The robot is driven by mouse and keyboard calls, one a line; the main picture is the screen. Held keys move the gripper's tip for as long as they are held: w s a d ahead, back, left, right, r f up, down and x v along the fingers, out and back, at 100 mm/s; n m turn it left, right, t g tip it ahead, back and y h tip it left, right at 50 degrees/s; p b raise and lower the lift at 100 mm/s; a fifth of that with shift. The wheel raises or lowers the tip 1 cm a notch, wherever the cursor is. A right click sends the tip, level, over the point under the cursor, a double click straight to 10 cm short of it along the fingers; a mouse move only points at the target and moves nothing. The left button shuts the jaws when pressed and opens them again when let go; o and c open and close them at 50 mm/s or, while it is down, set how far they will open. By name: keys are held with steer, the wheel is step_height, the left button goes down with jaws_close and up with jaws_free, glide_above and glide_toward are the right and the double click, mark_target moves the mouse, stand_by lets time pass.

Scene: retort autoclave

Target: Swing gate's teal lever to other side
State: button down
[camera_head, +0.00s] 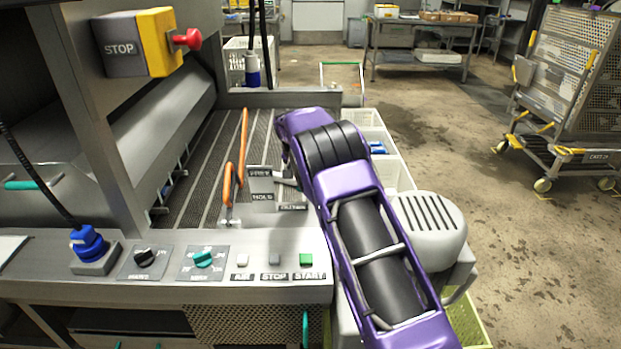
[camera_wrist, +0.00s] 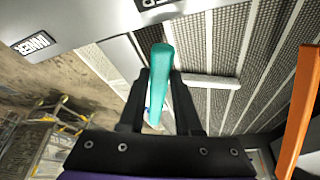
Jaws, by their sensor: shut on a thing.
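The gate's teal lever (camera_wrist: 161,62) shows in the wrist view, standing up between the two dark fingers of my gripper (camera_wrist: 161,80). The fingers are closed around it, one on each side. A light metal bar (camera_wrist: 210,81) runs to the right from beside the lever. A dark label reading "INNER" or "OUTER" (camera_wrist: 33,43) sits on the metal at the left; I cannot tell which. In the head view my purple arm reaches over the right end of the slatted conveyor and hides the lever and most of the gripper.
Orange handles (camera_head: 243,145) stand left of my arm, beside a plate marked "HOLD" (camera_head: 262,196); one orange handle also shows at the right of the wrist view (camera_wrist: 303,110). A control panel (camera_head: 190,290) lies in front. White bins (camera_head: 398,178) stand right.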

steer(key=shift+w+a, duration=0.1)
steer(key=shift+a, duration=0.05)
stand_by(0.3)
steer(key=c, duration=0.6)
jaws_free()
steer(key=v, duration=1.7)
steer(key=shift+r+p, duration=0.2)
steer(key=shift+p, duration=0.25)
